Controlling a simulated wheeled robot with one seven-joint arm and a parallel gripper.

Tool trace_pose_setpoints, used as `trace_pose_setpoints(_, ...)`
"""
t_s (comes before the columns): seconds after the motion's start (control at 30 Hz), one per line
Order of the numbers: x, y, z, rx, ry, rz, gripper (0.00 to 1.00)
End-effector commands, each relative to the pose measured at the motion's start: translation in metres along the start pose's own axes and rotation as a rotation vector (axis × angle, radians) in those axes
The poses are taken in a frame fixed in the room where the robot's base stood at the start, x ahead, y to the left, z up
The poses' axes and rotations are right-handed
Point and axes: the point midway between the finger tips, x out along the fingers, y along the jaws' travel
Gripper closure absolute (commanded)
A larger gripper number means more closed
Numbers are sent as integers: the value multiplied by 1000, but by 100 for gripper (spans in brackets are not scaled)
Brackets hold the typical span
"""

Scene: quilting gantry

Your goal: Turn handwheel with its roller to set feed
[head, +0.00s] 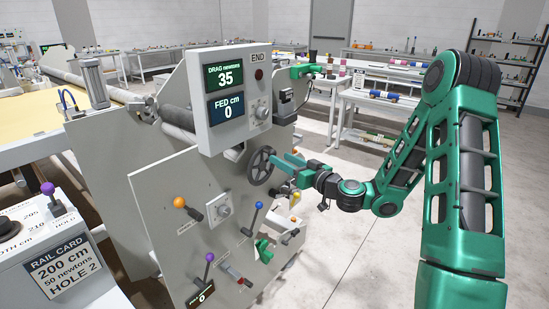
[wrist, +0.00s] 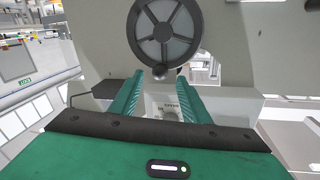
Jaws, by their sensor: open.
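The handwheel (head: 261,165) is a dark spoked wheel on the side of the grey machine plate. In the wrist view the handwheel (wrist: 167,34) is at the top centre, with a small dark knob at its lower rim. My gripper (head: 286,164) is just right of the wheel in the head view. The roller (head: 178,117) is a grey cylinder behind the plate. The display box (head: 234,95) reads drag 35 newtons and fed 0 cm.
Below the wheel, the plate carries an orange-knobbed lever (head: 180,202), a blue-knobbed lever (head: 258,206) and a purple-knobbed lever (head: 209,258). A rail card (head: 58,267) at lower left reads 200 cm, 50 newtons, hole 2. Open floor (head: 345,225) lies to the right.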

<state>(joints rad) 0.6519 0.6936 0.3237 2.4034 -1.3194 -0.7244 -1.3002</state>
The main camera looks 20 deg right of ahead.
Motion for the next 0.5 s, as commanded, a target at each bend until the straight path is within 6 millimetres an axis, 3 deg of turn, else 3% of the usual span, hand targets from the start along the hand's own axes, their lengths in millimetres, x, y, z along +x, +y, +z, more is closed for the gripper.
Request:
trace_pose_setpoints(0.2,32,-1,0,-3,1,-2,57)
trace_pose_setpoints(0.5,46,0,0,0,1,0,57)
